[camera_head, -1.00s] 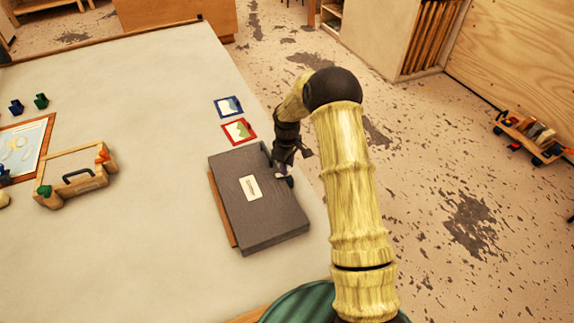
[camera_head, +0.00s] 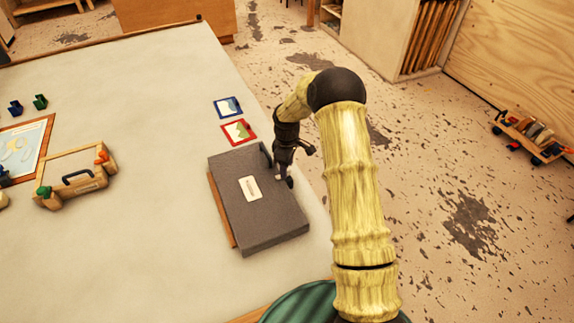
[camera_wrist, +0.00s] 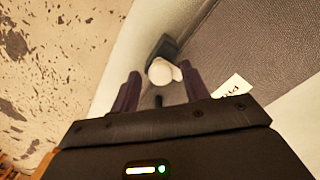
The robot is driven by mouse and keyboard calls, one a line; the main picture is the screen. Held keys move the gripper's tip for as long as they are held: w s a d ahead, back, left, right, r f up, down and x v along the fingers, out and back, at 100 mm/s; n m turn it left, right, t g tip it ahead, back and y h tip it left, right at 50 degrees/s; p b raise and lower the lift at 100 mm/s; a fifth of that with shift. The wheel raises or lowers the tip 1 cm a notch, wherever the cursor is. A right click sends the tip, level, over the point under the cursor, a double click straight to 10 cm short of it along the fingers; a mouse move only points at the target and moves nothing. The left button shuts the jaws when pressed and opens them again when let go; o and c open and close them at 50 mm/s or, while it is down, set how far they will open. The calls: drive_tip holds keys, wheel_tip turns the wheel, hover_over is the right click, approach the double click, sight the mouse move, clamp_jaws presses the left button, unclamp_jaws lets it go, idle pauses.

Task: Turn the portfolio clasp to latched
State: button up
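The grey portfolio (camera_head: 258,205) lies flat on the table, with a pale label on top. In the wrist view its grey fabric side (camera_wrist: 255,45) fills the upper right. A rounded cream knob with a small lobe, apparently the clasp (camera_wrist: 161,71), sits by a dark plate at the portfolio's edge. My gripper (camera_head: 284,179) is at the portfolio's right edge. In the wrist view my gripper (camera_wrist: 159,72) is open, with one dark finger on each side of the knob. I cannot tell whether either finger touches it. The knob is too small to make out in the head view.
A red-framed card (camera_head: 239,132) and a blue-framed card (camera_head: 228,107) lie beyond the portfolio. A wooden case (camera_head: 77,180) with a dark handle stands at the left. The table between is clear. The table's right edge runs close beside my gripper, with speckled floor beyond.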

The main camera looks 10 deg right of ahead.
idle(0.3)
wheel_tip(320, 180, up, 17)
drive_tip(key=b, duration=0.2)
drive_tip(key=shift+r, duration=0.15)
idle(0.5)
drive_tip(key=s+f+m+t, duration=0.1)
drive_tip(key=s+m, duration=1)
drive_tip(key=s, duration=1.7)
drive_tip(key=shift+f+m+t, duration=0.25)
drive_tip(key=shift+m+t, duration=0.05)
drive_tip(key=shift+t, duration=0.5)
drive_tip(key=shift+a, duration=0.1)
